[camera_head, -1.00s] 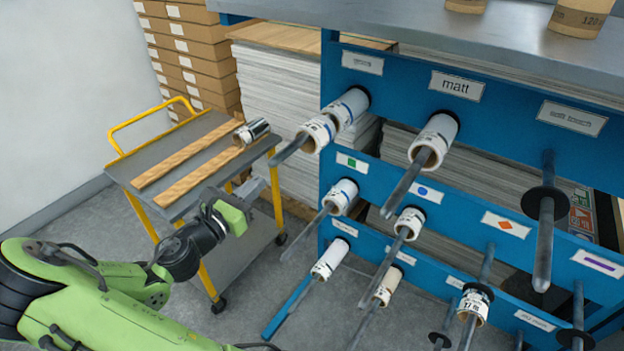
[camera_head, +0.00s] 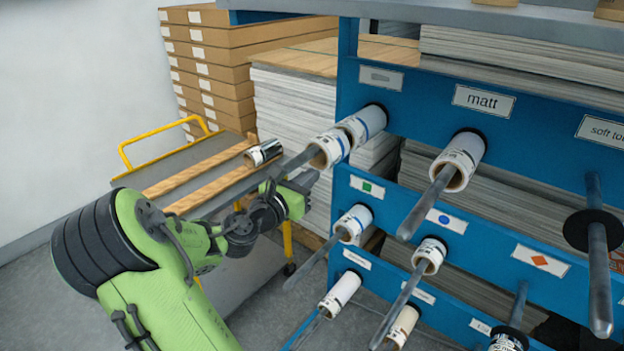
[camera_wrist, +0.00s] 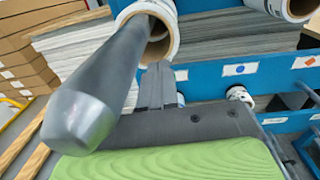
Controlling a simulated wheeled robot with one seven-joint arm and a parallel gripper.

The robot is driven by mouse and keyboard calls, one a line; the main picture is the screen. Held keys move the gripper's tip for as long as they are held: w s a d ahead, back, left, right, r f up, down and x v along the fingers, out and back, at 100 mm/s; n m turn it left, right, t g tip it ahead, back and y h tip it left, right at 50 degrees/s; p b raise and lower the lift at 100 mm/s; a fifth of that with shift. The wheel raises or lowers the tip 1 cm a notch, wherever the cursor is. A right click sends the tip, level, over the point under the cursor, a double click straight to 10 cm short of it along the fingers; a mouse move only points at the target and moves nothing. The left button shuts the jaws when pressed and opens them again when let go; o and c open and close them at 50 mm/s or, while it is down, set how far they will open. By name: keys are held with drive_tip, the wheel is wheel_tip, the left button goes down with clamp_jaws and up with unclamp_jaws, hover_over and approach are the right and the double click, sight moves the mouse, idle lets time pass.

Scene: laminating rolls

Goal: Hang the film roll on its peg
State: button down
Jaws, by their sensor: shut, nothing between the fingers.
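A short roll with a shiny silver wrap and dark bands (camera_head: 263,152) lies on wooden slats on the cart. On the blue rack, the upper left peg (camera_head: 250,189) carries two white rolls with blue markings; the outer one (camera_head: 329,149) also shows in the wrist view (camera_wrist: 160,25). The matt peg (camera_head: 425,205) carries one white roll (camera_head: 461,160). The soft touch peg (camera_head: 598,270) has a black disc and no visible roll. My gripper (camera_head: 304,181) is shut and empty, close beside the upper left peg. In the wrist view its fingers (camera_wrist: 156,86) are just right of that peg's tip.
The grey cart with a yellow handle (camera_head: 160,139) stands left, partly behind my arm. Stacked cartons (camera_head: 215,85) and sheet stacks (camera_head: 290,105) stand behind.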

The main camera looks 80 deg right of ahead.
sight(320, 168)
drive_tip(key=shift+s+d, duration=0.25)
drive_tip(key=shift+d, duration=0.45)
drive_tip(key=shift+d+r, duration=0.1)
drive_tip(key=p+x, duration=0.2)
drive_tip(key=x, duration=0.1)
